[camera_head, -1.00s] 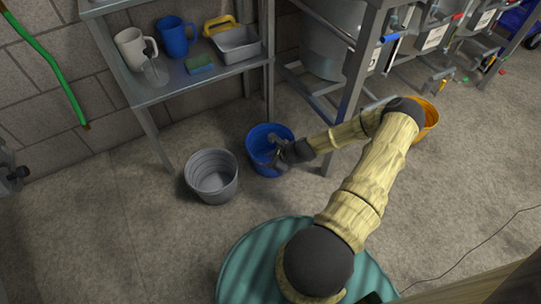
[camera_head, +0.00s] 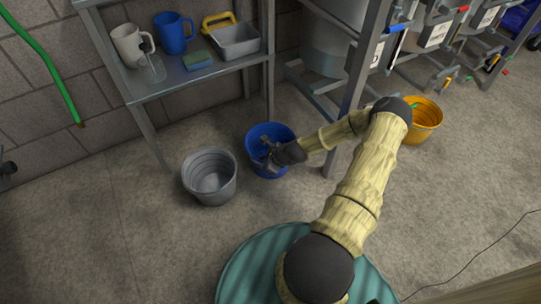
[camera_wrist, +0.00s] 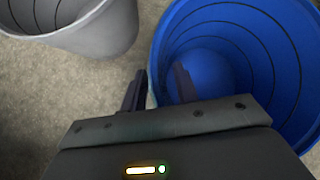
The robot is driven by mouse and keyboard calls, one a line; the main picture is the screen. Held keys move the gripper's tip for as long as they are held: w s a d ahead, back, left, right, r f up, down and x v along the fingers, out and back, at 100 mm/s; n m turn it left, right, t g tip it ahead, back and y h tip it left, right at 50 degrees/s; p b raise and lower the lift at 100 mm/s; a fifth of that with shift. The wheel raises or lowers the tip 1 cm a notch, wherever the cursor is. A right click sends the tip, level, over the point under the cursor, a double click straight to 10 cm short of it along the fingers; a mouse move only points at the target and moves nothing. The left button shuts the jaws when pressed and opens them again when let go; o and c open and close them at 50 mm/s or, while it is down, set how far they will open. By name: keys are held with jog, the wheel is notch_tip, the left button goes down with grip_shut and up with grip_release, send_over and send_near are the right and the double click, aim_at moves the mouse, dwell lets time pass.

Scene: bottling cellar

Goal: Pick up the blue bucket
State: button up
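The blue bucket (camera_head: 257,133) stands upright on the floor, just right of the grey bucket in the head view. It fills the right of the wrist view (camera_wrist: 235,25), where I look down into its empty-looking inside. The left finger is outside the wall and the right finger is inside. A gap shows between the right finger and the wall. The gripper body hides part of the near rim.
The grey bucket (camera_head: 210,178) stands close on the left. A metal shelf (camera_head: 172,88) with jugs, a sponge and a tray is behind. A steel rack post (camera_head: 355,95) rises to the right. An orange bucket (camera_head: 425,118) stands farther right. The floor in front is open.

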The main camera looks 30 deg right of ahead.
jog(key=shift+c, duration=0.2)
grip_shut()
dwell(1.1)
